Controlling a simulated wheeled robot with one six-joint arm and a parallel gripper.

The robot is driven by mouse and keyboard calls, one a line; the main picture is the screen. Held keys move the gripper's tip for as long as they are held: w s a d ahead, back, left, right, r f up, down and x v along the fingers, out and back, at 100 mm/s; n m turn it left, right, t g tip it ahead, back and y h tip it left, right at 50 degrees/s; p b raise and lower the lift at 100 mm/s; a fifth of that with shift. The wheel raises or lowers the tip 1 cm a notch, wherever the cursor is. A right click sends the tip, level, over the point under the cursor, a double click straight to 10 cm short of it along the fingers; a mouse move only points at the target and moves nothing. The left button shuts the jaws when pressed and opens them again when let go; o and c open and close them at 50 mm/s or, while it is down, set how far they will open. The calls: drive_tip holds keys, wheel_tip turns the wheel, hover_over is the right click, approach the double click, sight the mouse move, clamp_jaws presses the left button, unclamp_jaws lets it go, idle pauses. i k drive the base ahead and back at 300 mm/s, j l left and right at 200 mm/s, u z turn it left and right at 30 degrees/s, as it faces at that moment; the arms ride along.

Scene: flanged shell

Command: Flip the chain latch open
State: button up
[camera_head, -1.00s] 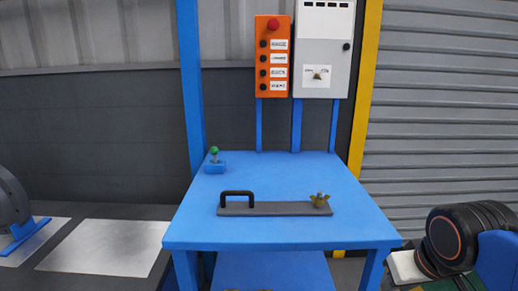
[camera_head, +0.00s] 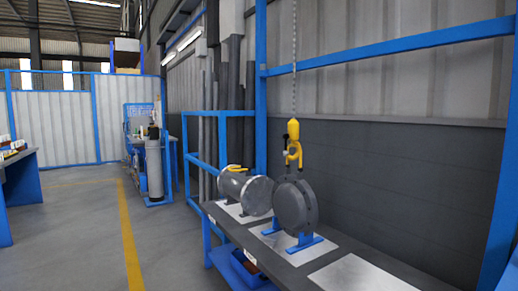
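A chain (camera_head: 294,60) hangs from above at the right of centre in the head view. A yellow hook block (camera_head: 293,130) is at its lower end, with a yellow hook (camera_head: 294,156) just above a dark grey round flange (camera_head: 295,206). The flange stands upright on a blue stand (camera_head: 305,243). The latch is too small to tell apart from the hook. I cannot tell whether the hook touches the flange. My gripper is not in view.
A grey flanged cylinder (camera_head: 240,192) stands left of the flange on the same dark bench (camera_head: 335,256). A light plate (camera_head: 360,274) lies to the right. Blue posts and rails frame the bench. Open floor (camera_head: 85,235) lies to the left.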

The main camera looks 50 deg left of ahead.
sight(286, 147)
drive_tip(key=k+j+u, duration=0.15)
drive_tip(key=j+u, duration=0.3)
drive_tip(key=j, duration=1.1)
drive_tip(key=i+j+u, duration=0.1)
drive_tip(key=j+u, duration=0.35)
drive_tip(key=j, duration=1.1)
